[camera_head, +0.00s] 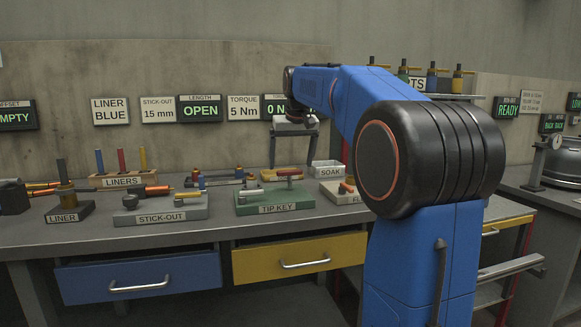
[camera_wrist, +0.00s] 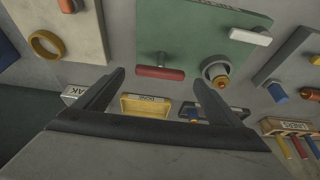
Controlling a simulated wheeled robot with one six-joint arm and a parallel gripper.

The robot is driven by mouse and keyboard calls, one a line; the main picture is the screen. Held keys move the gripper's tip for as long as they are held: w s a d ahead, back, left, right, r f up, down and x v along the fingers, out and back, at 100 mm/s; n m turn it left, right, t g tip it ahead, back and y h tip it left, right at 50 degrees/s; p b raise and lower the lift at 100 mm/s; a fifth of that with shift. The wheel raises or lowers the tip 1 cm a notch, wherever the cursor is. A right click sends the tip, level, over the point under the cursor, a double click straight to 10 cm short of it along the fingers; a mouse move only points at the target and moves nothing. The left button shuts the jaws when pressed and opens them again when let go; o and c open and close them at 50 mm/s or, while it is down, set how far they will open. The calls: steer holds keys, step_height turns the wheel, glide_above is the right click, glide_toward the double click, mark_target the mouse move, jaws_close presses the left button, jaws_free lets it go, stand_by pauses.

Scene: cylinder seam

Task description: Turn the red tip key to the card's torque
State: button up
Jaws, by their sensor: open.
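The red tip key (camera_head: 289,172) stands on the green TIP KEY block (camera_head: 305,196). In the wrist view the key is a red bar (camera_wrist: 160,72) on a thin stem, over the green plate (camera_wrist: 205,35). My gripper (camera_head: 294,150) points down above the block. In the wrist view my gripper (camera_wrist: 159,78) is open, with the red bar between the fingertips in the picture; I cannot tell its height above the bar. The TORQUE card (camera_head: 243,108) reads 5 Nm. The display (camera_head: 275,108) beside it reads 0 N, partly hidden by my arm.
The STICK-OUT block (camera_head: 165,207) stands left, the SOAK tray (camera_head: 327,170) behind right. A LINERS rack (camera_head: 122,180) stands at the back left.

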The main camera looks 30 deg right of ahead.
mark_target(290, 180)
steer(key=shift+x, duration=1.3)
steer(key=c, duration=1.1)
steer(key=shift+o, duration=0.2)
steer(key=shift+w+a+m+g+h, duration=0.15)
steer(key=shift+m+h, duration=0.35)
steer(key=shift+m, duration=0.9)
steer(key=shift+a+m+g+h, duration=0.1)
steer(key=shift+m+g+h, duration=0.3)
steer(key=shift+m, duration=1)
steer(key=o, duration=1.1)
steer(key=shift+c, duration=0.2)
